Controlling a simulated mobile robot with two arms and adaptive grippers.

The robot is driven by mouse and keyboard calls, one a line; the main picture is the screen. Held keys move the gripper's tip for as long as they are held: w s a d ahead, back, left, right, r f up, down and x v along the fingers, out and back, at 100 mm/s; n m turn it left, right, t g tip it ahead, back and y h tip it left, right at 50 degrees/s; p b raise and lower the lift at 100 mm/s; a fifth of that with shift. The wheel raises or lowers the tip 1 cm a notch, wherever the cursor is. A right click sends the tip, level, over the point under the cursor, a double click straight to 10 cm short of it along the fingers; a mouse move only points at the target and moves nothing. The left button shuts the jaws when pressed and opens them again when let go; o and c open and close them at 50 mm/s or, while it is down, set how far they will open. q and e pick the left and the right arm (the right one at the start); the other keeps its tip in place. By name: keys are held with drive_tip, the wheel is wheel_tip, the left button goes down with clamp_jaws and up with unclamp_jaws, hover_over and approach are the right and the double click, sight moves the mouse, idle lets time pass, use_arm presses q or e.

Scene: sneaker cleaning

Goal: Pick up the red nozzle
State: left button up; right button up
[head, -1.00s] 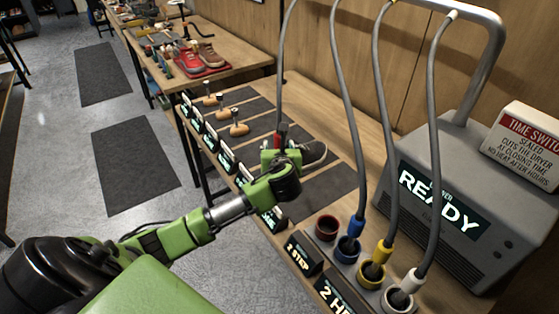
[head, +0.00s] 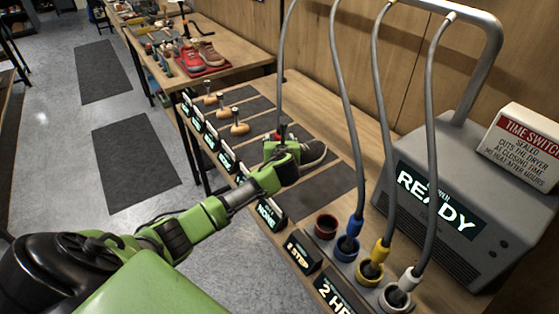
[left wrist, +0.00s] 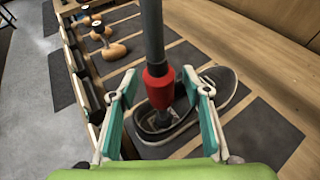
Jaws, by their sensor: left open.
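The red nozzle (left wrist: 158,86) hangs on a grey hose, with its lower end in the opening of a dark grey sneaker (left wrist: 222,84). In the left wrist view it stands between the two teal finger pads of my left gripper (left wrist: 160,110). The fingers are open, with a gap visible on each side of the nozzle. In the head view my left gripper (head: 281,148) covers most of the nozzle and part of the sneaker (head: 314,153). My right gripper is not in view.
An empty red-rimmed socket (head: 327,226) stands beside the blue (head: 353,226), yellow (head: 380,251) and white (head: 411,278) nozzles in their sockets. The grey dryer (head: 440,205) stands at the right. Wooden-handled brushes (head: 239,128) and label signs line the bench beyond the sneaker.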

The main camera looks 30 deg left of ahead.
use_arm(q)
clamp_jaws()
drive_tip(key=shift+r, duration=0.15)
